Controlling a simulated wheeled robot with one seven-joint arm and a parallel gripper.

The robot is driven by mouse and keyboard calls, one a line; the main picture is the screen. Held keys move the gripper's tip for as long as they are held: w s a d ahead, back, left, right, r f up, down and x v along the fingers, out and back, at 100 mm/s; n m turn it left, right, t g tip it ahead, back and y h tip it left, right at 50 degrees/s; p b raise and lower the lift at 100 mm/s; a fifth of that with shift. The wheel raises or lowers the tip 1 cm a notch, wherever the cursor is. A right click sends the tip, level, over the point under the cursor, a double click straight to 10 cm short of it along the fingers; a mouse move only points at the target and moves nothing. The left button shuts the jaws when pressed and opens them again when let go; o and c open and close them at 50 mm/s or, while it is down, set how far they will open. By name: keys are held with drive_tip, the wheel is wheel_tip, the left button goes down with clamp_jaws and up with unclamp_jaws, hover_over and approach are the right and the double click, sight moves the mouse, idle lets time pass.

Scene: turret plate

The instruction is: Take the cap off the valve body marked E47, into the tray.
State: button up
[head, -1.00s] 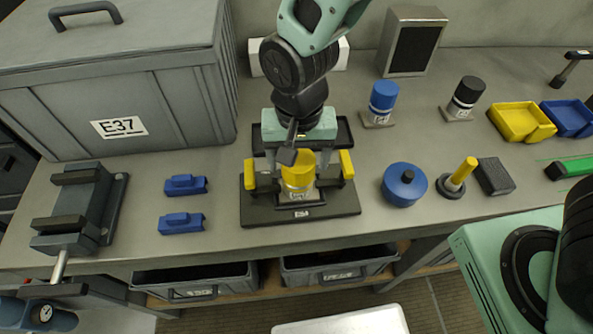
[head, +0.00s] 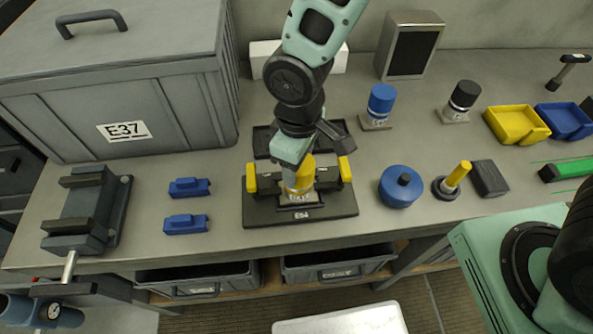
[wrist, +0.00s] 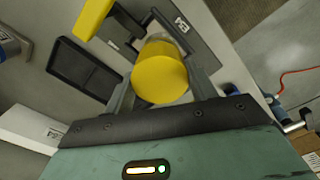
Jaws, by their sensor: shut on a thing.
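A valve body (head: 299,198) with a yellow cap (head: 305,181) stands upright in a dark fixture plate (head: 330,210) between two yellow clamps. The marking on the body is too small to read surely. My gripper (wrist: 162,76) is shut on the yellow cap, with one finger on each side; the cap's round top (wrist: 160,77) faces the wrist camera. In the head view my gripper (head: 299,172) hides part of the cap. The cap still sits on the body. A shallow dark tray (head: 262,142) lies just behind the fixture, partly hidden by my arm; it also shows in the wrist view (wrist: 85,70).
Valve bodies with a blue cap (head: 381,100) and a black cap (head: 463,96) stand behind right. A blue round part (head: 400,188) and a yellow-handled tool (head: 456,178) lie right. Blue blocks (head: 187,223), a vise (head: 85,215) and a large grey case (head: 120,90) are left.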

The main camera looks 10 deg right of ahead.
drive_tip(key=shift+r+p, duration=2.2)
drive_tip(key=shift+r, duration=0.55)
